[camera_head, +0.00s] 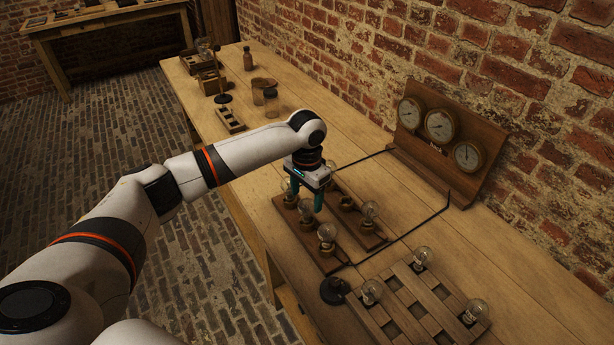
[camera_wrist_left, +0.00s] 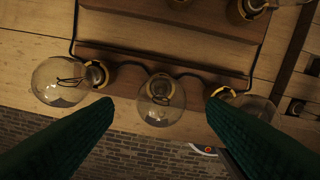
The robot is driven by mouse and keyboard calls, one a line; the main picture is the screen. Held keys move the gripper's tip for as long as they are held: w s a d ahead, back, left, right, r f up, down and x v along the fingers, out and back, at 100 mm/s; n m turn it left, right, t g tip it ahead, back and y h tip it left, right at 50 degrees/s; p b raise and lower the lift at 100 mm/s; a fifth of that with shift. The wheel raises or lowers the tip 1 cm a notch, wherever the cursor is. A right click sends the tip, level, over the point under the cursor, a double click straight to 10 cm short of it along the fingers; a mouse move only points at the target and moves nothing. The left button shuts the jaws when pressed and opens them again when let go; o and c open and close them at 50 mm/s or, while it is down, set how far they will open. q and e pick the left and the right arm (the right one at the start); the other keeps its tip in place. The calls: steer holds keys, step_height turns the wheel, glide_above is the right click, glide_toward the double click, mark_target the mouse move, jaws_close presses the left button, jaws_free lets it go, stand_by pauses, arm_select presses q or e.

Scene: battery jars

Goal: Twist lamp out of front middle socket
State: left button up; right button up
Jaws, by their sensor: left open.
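The socket board (camera_head: 343,247) lies on the bench with lamps in brass sockets in two rows. My left gripper (camera_head: 307,203) points down over its front row, with green fingers apart. In the left wrist view the front middle lamp (camera_wrist_left: 160,104), clear glass in a brass socket, shows between the open fingertips (camera_wrist_left: 160,107). I cannot tell whether either finger touches it. The front row's other lamps show on the left (camera_wrist_left: 60,83) and, partly behind a finger, on the right (camera_wrist_left: 252,107). My right gripper is in neither view.
A wooden grid tray (camera_head: 415,312) with several lamps stands near the board, with a round black object (camera_head: 334,291) between them. A panel of three dials (camera_head: 440,126) stands by the brick wall, wired to the board. Jars (camera_head: 265,90) stand farther along the bench.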

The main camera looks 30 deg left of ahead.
mark_target(307, 206)
arm_select(q)
steer(key=shift+f, duration=2.1)
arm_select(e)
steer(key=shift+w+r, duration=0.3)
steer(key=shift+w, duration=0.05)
arm_select(q)
steer(key=shift+c, duration=0.3)
steer(key=c, duration=1.1)
steer(key=shift+r+n+p, duration=0.2)
steer(key=shift+n+p, duration=0.1)
steer(key=shift+p, duration=0.45)
steer(key=shift+s+n+p, duration=0.1)
steer(key=shift+n+p, duration=1.2)
steer(key=shift+p, duration=0.35)
steer(key=shift+n+p, duration=1.1)
steer(key=shift+p, duration=0.15)
steer(key=shift+f+n+p, duration=0.1)
steer(key=shift+n+p, duration=0.25)
steer(key=shift+n, duration=0.15)
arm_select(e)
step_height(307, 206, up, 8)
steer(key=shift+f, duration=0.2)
